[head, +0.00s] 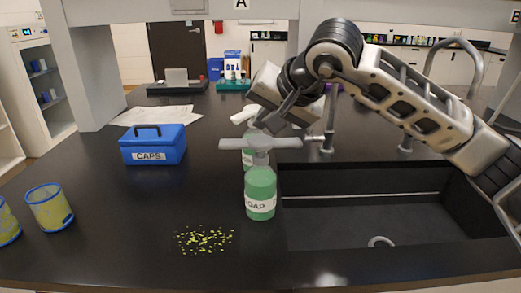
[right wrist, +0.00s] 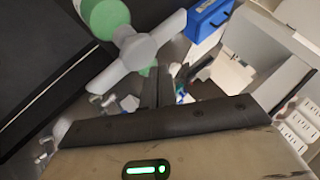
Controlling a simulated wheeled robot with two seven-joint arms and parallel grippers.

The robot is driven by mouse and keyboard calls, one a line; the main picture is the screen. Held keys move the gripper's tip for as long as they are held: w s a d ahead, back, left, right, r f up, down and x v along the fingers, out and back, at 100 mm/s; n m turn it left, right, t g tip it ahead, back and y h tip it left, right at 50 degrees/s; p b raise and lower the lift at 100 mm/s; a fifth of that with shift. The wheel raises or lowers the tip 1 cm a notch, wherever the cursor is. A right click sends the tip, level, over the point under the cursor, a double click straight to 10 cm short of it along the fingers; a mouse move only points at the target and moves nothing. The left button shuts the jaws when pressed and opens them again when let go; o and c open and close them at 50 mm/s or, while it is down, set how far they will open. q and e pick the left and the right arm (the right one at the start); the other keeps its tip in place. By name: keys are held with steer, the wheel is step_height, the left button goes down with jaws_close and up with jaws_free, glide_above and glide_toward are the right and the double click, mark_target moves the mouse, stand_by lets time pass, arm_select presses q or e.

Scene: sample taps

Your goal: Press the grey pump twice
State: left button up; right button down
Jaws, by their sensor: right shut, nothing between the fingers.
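The front green soap bottle (head: 260,192) stands upright on the dark counter, left of the sink. Its grey pump (head: 260,144) has a wide, winged top. The pump also shows in the right wrist view (right wrist: 138,48), with the green bottle (right wrist: 104,16) beyond it. My right gripper (head: 268,124) is shut and empty, with its tips close to the pump top, just above or behind it; I cannot tell if they touch. The fingers show in the right wrist view (right wrist: 158,82), beside the pump. My left gripper is not in view.
A second green bottle (head: 247,158) with a white pump (head: 245,115) stands just behind. A sink (head: 350,220) with taps lies right. A blue CAPS box (head: 153,146), blue-rimmed cups (head: 49,208) and yellow-green bits (head: 205,240) are left. The front-left counter is mostly clear.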

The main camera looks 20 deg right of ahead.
mark_target(259, 139)
steer(key=shift+f, duration=0.25)
steer(key=shift+f, duration=0.1)
stand_by(1.8)
steer(key=shift+f+b, duration=0.4)
steer(key=shift+b, duration=0.25)
steer(key=shift+f+b, duration=0.8)
steer(key=shift+f, duration=0.15)
stand_by(0.8)
steer(key=shift+r, duration=0.1)
steer(key=shift+r+p, duration=0.85)
steer(key=shift+r, duration=0.4)
